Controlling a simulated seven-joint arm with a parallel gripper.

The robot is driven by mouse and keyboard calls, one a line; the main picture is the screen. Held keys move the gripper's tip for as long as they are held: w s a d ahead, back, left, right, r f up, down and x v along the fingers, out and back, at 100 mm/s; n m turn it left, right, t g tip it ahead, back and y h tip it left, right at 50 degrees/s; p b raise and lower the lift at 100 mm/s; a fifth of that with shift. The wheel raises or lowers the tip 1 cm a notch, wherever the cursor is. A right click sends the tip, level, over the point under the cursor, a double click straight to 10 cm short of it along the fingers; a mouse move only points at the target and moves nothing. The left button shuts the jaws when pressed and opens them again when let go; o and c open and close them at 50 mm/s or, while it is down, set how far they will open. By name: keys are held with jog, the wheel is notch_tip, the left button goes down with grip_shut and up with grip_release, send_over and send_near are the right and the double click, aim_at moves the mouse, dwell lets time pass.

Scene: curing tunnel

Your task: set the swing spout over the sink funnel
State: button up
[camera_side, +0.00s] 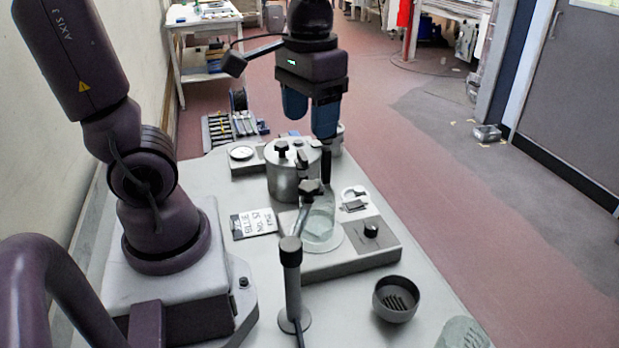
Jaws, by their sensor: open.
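The swing spout appears to be the upright grey post (291,283) with a dark cap, on a round foot at the front of the bench. A thin arm seems to run from its top away from the camera, toward a black knob (312,187) by a clear glass vessel (318,222). The sink funnel (396,299) is a dark round bowl with a slotted bottom, right of the post. The spout does not point over it. My gripper (310,125) points down with blue fingers, open and apparently empty, above and behind the post, near the metal pot's right side.
A lidded metal pot (287,180) stands behind the glass. A grey base unit (349,259) carries a black dial (371,229). A written card (254,224) lies left. A dial gauge (241,153) is at back left. Bench between post and funnel looks clear.

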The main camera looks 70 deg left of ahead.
aim_at(310, 185)
notch_tip(310, 185, down, 12)
jog(key=shift+r, duration=0.25)
grip_shut()
